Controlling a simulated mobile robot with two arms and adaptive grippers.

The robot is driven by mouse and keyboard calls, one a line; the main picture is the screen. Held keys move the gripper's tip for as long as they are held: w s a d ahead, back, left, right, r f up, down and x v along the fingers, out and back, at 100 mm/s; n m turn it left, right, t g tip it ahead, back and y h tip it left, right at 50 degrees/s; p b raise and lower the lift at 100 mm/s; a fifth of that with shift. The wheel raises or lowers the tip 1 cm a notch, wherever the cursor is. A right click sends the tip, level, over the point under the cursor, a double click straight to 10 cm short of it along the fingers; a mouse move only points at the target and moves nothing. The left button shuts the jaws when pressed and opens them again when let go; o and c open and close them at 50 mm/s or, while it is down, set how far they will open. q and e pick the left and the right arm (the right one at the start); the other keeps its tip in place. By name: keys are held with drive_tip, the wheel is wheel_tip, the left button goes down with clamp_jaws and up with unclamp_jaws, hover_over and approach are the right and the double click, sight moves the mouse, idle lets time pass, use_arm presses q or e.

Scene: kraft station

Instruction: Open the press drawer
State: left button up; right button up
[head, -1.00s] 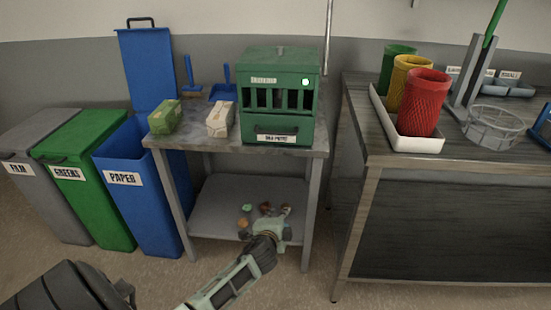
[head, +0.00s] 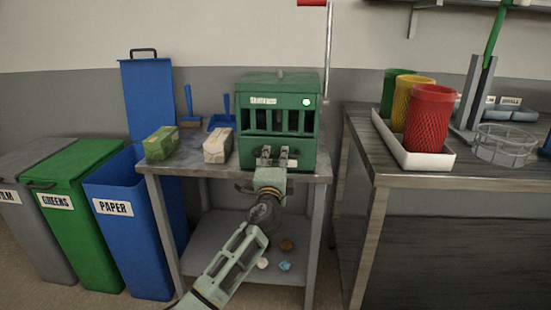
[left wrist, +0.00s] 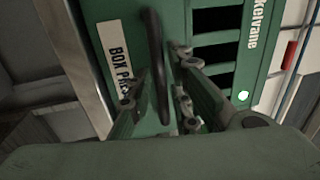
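The green press (head: 278,85) stands on the metal side table, with dark slots and a lit light on its front. Its drawer front (head: 307,155) is low on the press and looks shut. My right gripper is not in view.
A green box (head: 161,143) and a pale box (head: 217,146) sit left of the press on the table (head: 190,167). Bins, including the blue paper bin (head: 125,235), stand at left. A workbench (head: 420,185) with a tray of cups stands at right.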

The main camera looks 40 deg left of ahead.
use_arm(q)
drive_tip(key=shift+w+a+r, duration=0.1)
drive_tip(key=shift+w+a, duration=0.15)
drive_tip(key=shift+w, duration=0.05)
drive_tip(key=shift+c, duration=0.6)
clamp_jaws()
